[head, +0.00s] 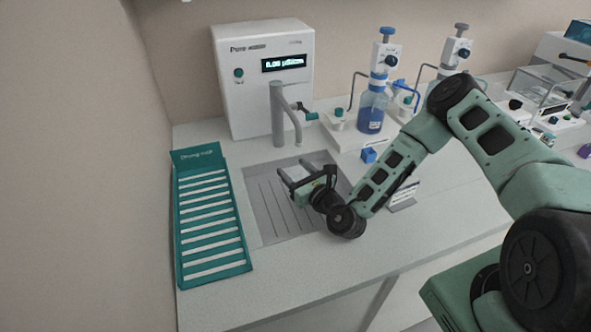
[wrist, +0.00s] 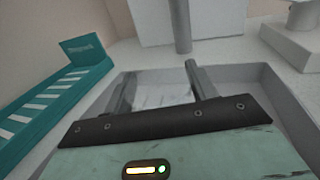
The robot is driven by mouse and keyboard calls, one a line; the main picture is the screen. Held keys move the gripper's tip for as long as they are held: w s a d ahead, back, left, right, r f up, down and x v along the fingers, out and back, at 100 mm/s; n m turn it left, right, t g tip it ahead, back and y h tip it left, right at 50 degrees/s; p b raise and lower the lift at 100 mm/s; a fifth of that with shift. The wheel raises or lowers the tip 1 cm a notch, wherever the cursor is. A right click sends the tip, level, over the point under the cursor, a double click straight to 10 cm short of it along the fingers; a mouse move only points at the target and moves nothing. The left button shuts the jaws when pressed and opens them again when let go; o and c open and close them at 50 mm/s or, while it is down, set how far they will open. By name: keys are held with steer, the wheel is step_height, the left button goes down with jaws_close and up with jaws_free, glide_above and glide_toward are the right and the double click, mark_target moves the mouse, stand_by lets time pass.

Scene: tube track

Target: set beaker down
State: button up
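My gripper (head: 304,174) is over the sink basin (head: 262,212), below and a little right of the grey tap (head: 278,112). Its two fingers stand apart and point toward the back of the sink. In the wrist view, a pale, streaked patch shows between the fingers of my gripper (wrist: 162,88). I cannot tell whether this patch is clear glass or the sink floor behind. No beaker can be made out clearly in either view.
A teal drying rack (head: 212,268) lies left of the sink, and shows in the wrist view (wrist: 88,70). A white water dispenser (head: 240,105) stands behind. Dispenser bottles (head: 371,110) stand at back right. A small blue block (head: 369,155) and a label stand (head: 403,203) are right of the sink.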

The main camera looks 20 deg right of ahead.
steer(key=shift+o, duration=1.2)
steer(key=shift+s+f, duration=0.1)
steer(key=shift+f, duration=0.3)
